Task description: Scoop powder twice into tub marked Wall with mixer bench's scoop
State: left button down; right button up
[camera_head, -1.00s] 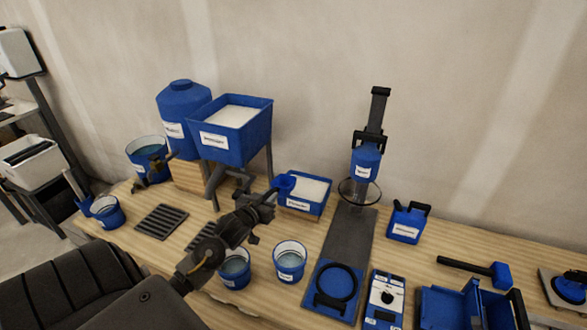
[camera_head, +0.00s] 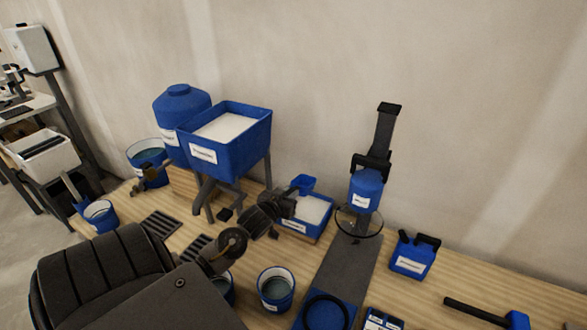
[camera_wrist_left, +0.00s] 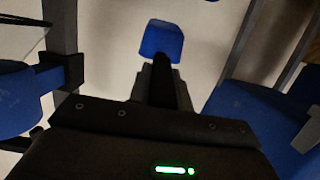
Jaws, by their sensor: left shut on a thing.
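My left gripper (camera_head: 282,203) is shut on the dark handle of the blue scoop (camera_head: 303,184). The scoop head shows beyond the fingers, at the back edge of the blue powder box (camera_head: 296,229) in the picture; it appears to be above the box. The box holds white powder (camera_head: 312,210). In the left wrist view, the scoop (camera_wrist_left: 162,40) points away from the gripper (camera_wrist_left: 163,92). I cannot tell whether powder is in it. Two small blue tubs stand in front: one (camera_head: 276,289) clear, one (camera_head: 229,290) partly behind my arm. Their labels are unreadable. My right gripper is not in view.
A blue hopper (camera_head: 232,158) of white powder on legs stands left of the box. A mixer stand (camera_head: 378,150) with a glass bowl is close on the right. A blue canister (camera_head: 412,258) and a mallet (camera_head: 485,309) lie farther right. Dark grates (camera_head: 162,224) are at left.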

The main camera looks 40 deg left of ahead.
aim_at(293, 188)
pick_arm(q)
jog(key=shift+s+a+r+p, duration=0.15)
jog(key=shift+s+r+p, duration=0.05)
jog(key=shift+r+p, duration=0.1)
jog(key=w+g+p, duration=0.1)
jog(key=p, duration=0.1)
jog(key=w+g+p, duration=0.1)
jog(key=p, duration=0.1)
jog(key=w+a+f+g+h+p, duration=0.1)
jog(key=p, duration=0.1)
notch_tip(293, 188, down, 6)
jog(key=b, duration=0.3)
jog(key=shift+f+g, duration=0.2)
jog(key=shift+g, duration=0.1)
jog(key=shift+w, duration=0.1)
dwell(0.4)
notch_tip(293, 188, up, 7)
jog(key=p, duration=0.7)
jog(key=shift+r+p, duration=0.1)
jog(key=shift+p, duration=0.3)
